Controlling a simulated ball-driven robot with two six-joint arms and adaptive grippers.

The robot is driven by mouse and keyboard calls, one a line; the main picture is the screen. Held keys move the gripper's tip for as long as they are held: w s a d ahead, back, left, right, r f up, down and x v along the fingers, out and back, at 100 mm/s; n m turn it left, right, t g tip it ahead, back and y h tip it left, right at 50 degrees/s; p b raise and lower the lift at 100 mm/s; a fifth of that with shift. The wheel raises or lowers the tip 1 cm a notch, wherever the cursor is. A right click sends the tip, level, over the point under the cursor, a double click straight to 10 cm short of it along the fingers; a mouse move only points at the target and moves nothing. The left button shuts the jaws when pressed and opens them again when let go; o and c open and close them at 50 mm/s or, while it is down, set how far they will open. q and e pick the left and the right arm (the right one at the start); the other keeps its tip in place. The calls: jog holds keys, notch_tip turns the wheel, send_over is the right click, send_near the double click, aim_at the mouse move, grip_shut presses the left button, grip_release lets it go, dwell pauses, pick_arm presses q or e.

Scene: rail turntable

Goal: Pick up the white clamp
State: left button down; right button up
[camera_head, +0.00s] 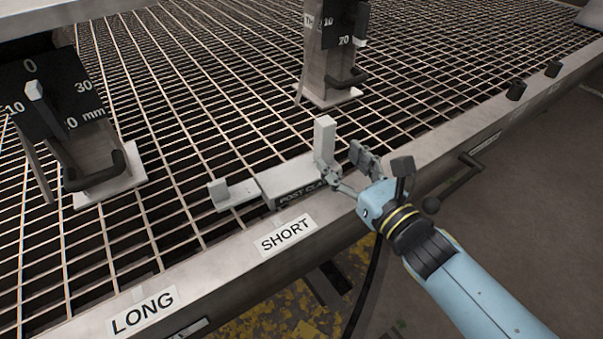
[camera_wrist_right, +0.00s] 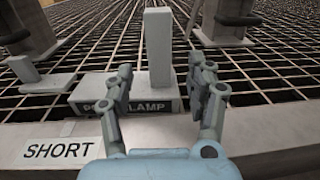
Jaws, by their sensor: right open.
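The white clamp shows as a pale upright post (camera_head: 325,138) at the right end of a low grey block labelled POST CLAMP (camera_head: 293,182). A flat bar with a small upright end (camera_head: 232,192) reaches left from the block. In the right wrist view the post (camera_wrist_right: 158,50) stands upright beyond and between the two fingers. My right gripper (camera_head: 347,165) is open, just right of the post and near it. In the right wrist view its fingers (camera_wrist_right: 165,80) are spread, with the post in the gap; contact cannot be told. My left gripper is not in view.
The clamp rests at the front edge of a wire-grid table (camera_head: 215,60). Labels SHORT (camera_head: 286,235) and LONG (camera_head: 143,311) are on its front rail. Two scaled posts with black handles stand behind, left (camera_head: 95,165) and right (camera_head: 335,85).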

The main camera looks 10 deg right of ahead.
aim_at(328, 149)
jog(key=b+x, duration=0.1)
jog(key=x, duration=0.4)
jog(key=shift+w+f, duration=0.1)
jog(key=shift+w+a, duration=0.15)
jog(key=shift+w, duration=0.35)
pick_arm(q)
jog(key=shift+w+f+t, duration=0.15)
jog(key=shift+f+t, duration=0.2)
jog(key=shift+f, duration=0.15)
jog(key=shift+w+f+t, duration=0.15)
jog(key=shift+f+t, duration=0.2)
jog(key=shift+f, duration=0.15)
pick_arm(e)
grip_shut()
